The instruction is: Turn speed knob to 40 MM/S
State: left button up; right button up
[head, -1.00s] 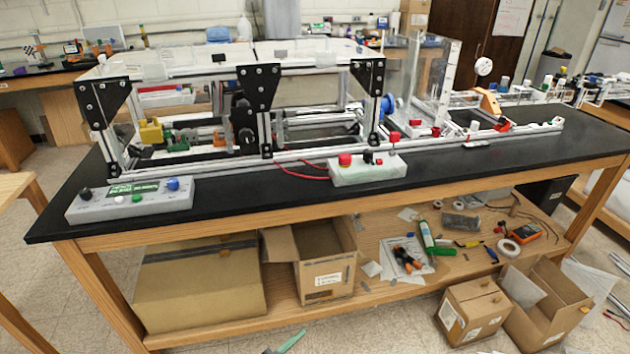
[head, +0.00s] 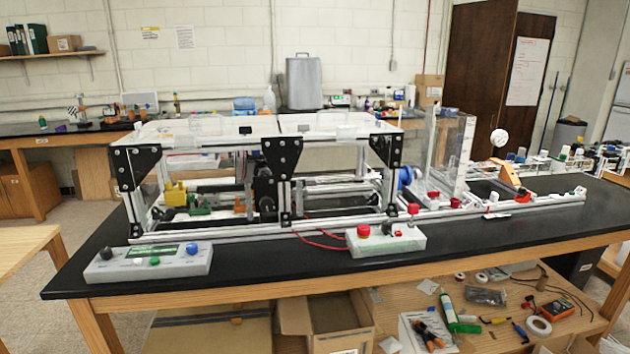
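A grey control box (head: 120,268) sits on the black bench top at the front left corner. It has a small green display (head: 152,251), a black knob (head: 106,253) at its left, a blue knob (head: 191,248) at its right, and a white and a green button between them. The display text and any knob markings are too small to read, so I cannot tell which knob sets speed. Neither of my grippers is in the head view.
A white control box (head: 385,242) with a red button stands right of the grey box. The extrusion frame (head: 262,180) with black brackets stands behind both. The black bench top (head: 270,262) is clear between the boxes. Cardboard boxes and tools lie on the lower shelf.

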aim_at(106, 253)
jog(key=u, duration=1.35)
